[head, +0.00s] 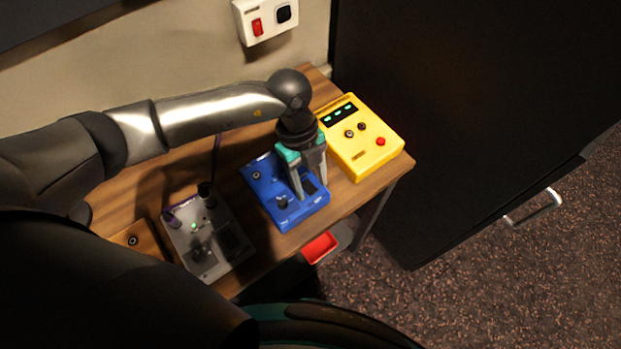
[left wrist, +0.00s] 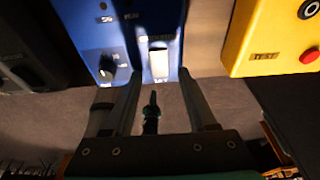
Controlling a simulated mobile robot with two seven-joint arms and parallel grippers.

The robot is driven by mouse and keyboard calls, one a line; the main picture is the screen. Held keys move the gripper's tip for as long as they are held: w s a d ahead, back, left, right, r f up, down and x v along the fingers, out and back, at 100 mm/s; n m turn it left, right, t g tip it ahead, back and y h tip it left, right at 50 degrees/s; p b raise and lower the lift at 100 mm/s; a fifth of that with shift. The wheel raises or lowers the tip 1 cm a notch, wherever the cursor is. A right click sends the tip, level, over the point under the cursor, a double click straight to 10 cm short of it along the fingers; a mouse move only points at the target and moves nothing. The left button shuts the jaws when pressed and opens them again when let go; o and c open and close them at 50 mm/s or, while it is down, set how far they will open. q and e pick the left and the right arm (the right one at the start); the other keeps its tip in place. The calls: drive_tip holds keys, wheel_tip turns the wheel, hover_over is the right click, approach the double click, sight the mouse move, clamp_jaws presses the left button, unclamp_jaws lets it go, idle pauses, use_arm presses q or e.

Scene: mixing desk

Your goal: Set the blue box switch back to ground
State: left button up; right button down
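The blue box (head: 262,190) sits on the wooden desk between a grey box and a yellow box. My left gripper (head: 309,190) points down over its right part, with its two fingers apart. In the left wrist view the blue box (left wrist: 88,22) fills the upper middle. A pale, brightly lit rectangular switch (left wrist: 158,62) lies ahead of the gap between the fingertips of my left gripper (left wrist: 159,76); I cannot tell whether they touch it. A black knob (left wrist: 107,68) is left of it. My right gripper is not in view.
The yellow box (head: 366,160) with a red button stands close on the right. The grey box (head: 185,240) with knobs is on the left. A wall panel (head: 270,20) is behind. A red tray (head: 319,247) sits below the desk's front edge (head: 350,205). A black cabinet (head: 430,130) stands at right.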

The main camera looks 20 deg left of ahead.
use_arm(q)
drive_tip(key=shift+r, duration=0.1)
drive_tip(key=v, duration=1.5)
